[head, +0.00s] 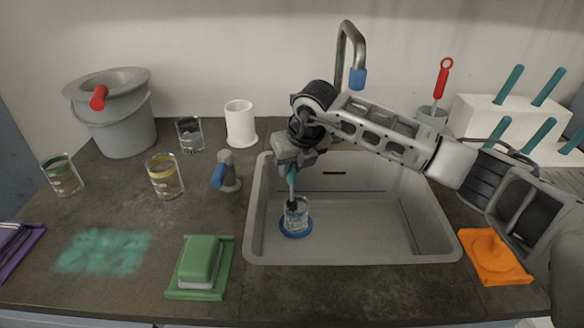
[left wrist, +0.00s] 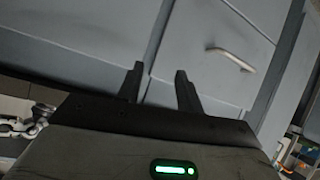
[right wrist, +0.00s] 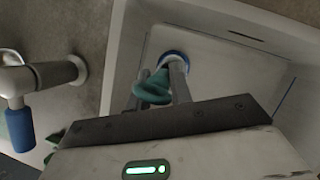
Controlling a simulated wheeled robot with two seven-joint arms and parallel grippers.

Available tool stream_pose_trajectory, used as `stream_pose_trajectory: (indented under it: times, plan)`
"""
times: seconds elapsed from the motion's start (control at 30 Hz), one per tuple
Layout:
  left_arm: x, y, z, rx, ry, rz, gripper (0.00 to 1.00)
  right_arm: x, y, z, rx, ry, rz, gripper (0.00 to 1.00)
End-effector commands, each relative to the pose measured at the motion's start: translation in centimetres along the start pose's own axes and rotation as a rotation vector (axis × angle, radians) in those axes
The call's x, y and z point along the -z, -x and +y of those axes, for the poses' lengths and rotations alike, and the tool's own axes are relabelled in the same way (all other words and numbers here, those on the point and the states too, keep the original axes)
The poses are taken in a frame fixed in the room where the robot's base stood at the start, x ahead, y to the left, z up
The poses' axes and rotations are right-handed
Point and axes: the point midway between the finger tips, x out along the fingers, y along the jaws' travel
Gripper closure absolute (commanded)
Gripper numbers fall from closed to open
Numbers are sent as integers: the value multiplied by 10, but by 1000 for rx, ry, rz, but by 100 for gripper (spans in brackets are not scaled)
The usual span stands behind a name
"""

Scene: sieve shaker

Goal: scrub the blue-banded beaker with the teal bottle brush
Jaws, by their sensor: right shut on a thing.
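The blue-banded beaker (head: 302,212) is clear glass and stands in the sink, with a blue ring (head: 296,230) at its base. My right gripper (head: 292,168) is above it, shut on the teal bottle brush (head: 291,181), which points down. The brush's dark lower end appears to be inside the beaker's mouth; how deep is hard to tell. In the right wrist view the teal handle (right wrist: 153,88) is between the fingers, with the blue ring (right wrist: 173,56) beyond. My left gripper (left wrist: 160,75) is open and empty, facing grey cabinet fronts; it is outside the head view.
The grey sink (head: 360,235) is otherwise empty, under a tap (head: 345,45). Left on the counter are a bucket (head: 122,125), yellow-banded (head: 164,178) and green-banded (head: 62,177) beakers, a small lever fitting (head: 228,172) and a green sponge (head: 200,262).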

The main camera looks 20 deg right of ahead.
Motion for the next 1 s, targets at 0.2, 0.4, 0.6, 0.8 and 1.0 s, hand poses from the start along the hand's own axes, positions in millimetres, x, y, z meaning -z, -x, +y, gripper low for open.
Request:
stream_pose_trajectory:
  times: [0.2, 0.4, 0.6, 0.8, 1.0]
  plan:
    - [0, 0, 0, 0, 0, 0, 64, -9, 20, 0, 0, -1, -3, 100]
    - [0, 0, 0, 0, 0, 0, 64, -16, 36, 1, 0, 0, -3, 100]
    - [0, 0, 0, 0, 0, 0, 64, -23, 53, 2, 0, 0, -2, 100]
    - [0, 0, 0, 0, 0, 0, 64, -31, 69, 3, 0, 0, -3, 100]
    - [0, 0, 0, 0, 0, 0, 64, -37, 84, 4, -1, -1, -2, 100]
